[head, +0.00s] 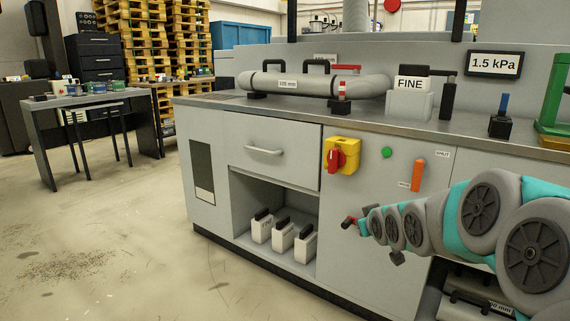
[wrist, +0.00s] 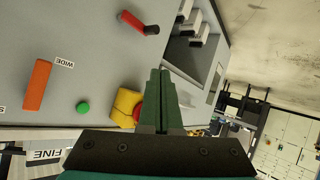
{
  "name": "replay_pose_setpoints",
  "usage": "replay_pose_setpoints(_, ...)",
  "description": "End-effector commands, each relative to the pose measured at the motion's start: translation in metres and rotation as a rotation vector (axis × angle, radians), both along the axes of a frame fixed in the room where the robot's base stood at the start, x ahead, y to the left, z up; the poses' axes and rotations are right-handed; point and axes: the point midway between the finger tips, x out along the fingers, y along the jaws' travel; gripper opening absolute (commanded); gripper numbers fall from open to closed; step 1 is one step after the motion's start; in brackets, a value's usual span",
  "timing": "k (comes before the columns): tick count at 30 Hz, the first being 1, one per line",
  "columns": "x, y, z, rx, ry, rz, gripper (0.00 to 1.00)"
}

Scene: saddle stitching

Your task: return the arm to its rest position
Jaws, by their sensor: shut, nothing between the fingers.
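My gripper (wrist: 160,72) shows in the wrist view with its two dark green fingers together and nothing between them. It is in front of the grey cabinet's front panel (wrist: 60,35), and its fingers partly cover the yellow switch (wrist: 124,104) with the red knob. In the head view my grey and teal arm (head: 440,221) reaches in from the right, in front of the cabinet (head: 365,190). The fingers cannot be made out clearly there.
A red lever with a black end (wrist: 138,22), a green button (wrist: 82,107) and an orange handle (wrist: 38,85) are on the panel. An open shelf (head: 245,190) holds white blocks (head: 283,237). Bare floor (head: 110,230) lies left, before a dark table (head: 90,100).

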Motion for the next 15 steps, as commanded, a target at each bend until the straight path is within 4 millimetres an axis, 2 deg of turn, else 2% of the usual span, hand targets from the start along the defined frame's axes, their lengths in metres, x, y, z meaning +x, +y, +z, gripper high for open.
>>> replay_pose_setpoints(1, -0.03, 0.007, -0.007, 0.004, 0.083, -0.014, 0.0)
replay_pose_setpoints(5, -0.112, 0.018, -0.037, 0.023, 0.325, -0.069, 0.0)
replay_pose_setpoints(6, -0.138, 0.02, -0.046, 0.029, 0.397, -0.087, 0.0)
replay_pose_setpoints(8, -0.179, 0.024, -0.056, 0.034, 0.499, -0.115, 0.0)
replay_pose_setpoints(12, -0.274, 0.032, -0.075, 0.054, 0.73, -0.181, 0.0)
replay_pose_setpoints(15, -0.338, 0.038, -0.082, 0.07, 0.877, -0.227, 0.0)
